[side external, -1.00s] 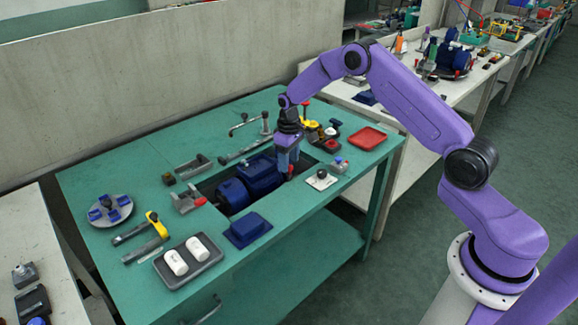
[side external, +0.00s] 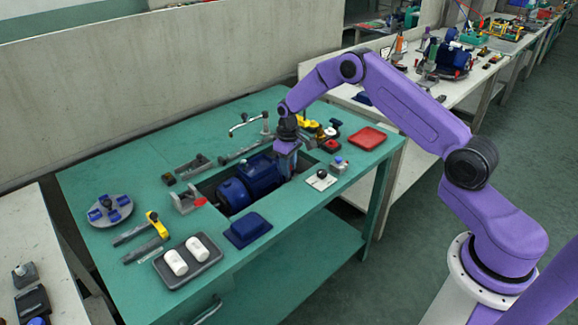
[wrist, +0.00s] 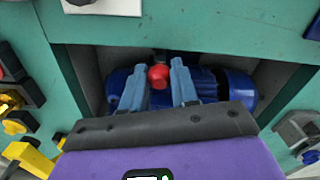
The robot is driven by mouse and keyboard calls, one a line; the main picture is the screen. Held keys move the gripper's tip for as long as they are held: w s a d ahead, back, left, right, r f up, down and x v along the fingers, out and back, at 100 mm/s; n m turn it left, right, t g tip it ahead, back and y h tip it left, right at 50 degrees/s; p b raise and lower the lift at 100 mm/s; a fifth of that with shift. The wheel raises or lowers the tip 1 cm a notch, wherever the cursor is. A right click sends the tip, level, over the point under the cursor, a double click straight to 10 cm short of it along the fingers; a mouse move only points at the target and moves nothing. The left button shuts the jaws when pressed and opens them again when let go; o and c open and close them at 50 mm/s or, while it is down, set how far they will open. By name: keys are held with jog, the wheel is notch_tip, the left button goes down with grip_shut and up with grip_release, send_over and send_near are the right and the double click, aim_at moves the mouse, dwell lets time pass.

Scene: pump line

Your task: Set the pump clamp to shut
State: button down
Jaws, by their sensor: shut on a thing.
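The blue pump (side external: 235,192) lies in the sunken bay of the green bench; its body also shows in the wrist view (wrist: 208,76). In the wrist view a red knob (wrist: 158,78), which looks like the pump clamp's handle, sits between the blue fingers of my gripper (wrist: 158,68). My gripper (side external: 287,170) is shut on this knob and reaches down over the right end of the pump in the side view. The fingers and wrist hide the clamp's arm and its base, so I cannot tell its angle.
A grey bracket with a red tip (side external: 186,200) stands at the bay's left edge. A white plate with a black knob (side external: 321,180) and a blue block (side external: 248,230) lie in front. A red tray (side external: 367,138) is at the right. A grey tray (side external: 188,262) holds white cylinders.

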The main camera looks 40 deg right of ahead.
jog(key=shift+w, duration=1.55)
jog(key=c, duration=0.9)
grip_release()
jog(key=shift+w, duration=0.1)
jog(key=shift+o, duration=0.2)
notch_tip(320, 180, up, 18)
jog(key=shift+f, duration=0.25)
